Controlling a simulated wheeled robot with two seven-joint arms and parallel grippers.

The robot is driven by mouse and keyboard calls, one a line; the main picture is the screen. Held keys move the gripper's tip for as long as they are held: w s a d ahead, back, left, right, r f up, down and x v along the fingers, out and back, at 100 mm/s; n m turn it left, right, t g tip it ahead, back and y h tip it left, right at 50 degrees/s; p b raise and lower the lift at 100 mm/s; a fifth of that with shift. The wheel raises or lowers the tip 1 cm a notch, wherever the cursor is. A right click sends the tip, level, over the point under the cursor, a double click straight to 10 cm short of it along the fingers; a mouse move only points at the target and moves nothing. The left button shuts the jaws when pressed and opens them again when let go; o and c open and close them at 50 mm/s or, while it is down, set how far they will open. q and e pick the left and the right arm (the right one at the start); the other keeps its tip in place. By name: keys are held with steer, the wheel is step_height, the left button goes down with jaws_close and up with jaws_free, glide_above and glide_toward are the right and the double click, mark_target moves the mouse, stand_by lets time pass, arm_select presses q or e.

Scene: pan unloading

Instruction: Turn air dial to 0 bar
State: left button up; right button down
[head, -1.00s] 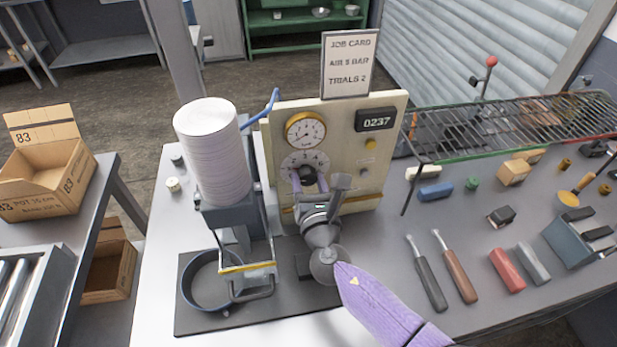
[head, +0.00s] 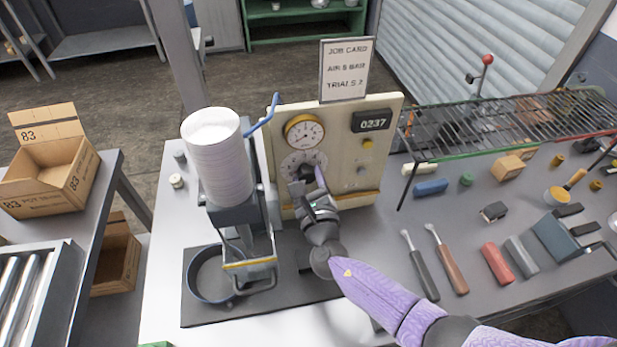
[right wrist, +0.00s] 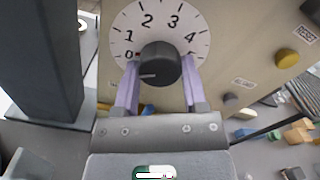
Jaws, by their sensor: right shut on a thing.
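The air dial is a black knob (right wrist: 160,65) on a white round scale marked 0 to 5 (right wrist: 172,20). In the head view the scale (head: 292,162) sits on the cream panel under a yellow-rimmed gauge (head: 304,131). My right gripper (head: 313,180) is at the knob, its body in front of the panel. In the right wrist view its purple fingers (right wrist: 160,80) are shut on the knob, one on each side. The knob's white mark points left and slightly down, near the 0 side. My left gripper is not in view.
The cream panel (head: 385,140) also bears a counter (head: 373,121) reading 0237 and a yellow button (head: 367,143). A job card (head: 346,70) stands above it. A stack of white discs (head: 218,160) is close on the left. Tools lie on the bench at right.

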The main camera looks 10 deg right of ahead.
steer(key=shift+f, duration=0.1)
stand_by(0.5)
steer(key=shift+c, duration=0.7)
jaws_free()
steer(key=s+p, duration=0.1)
steer(key=s, duration=0.9)
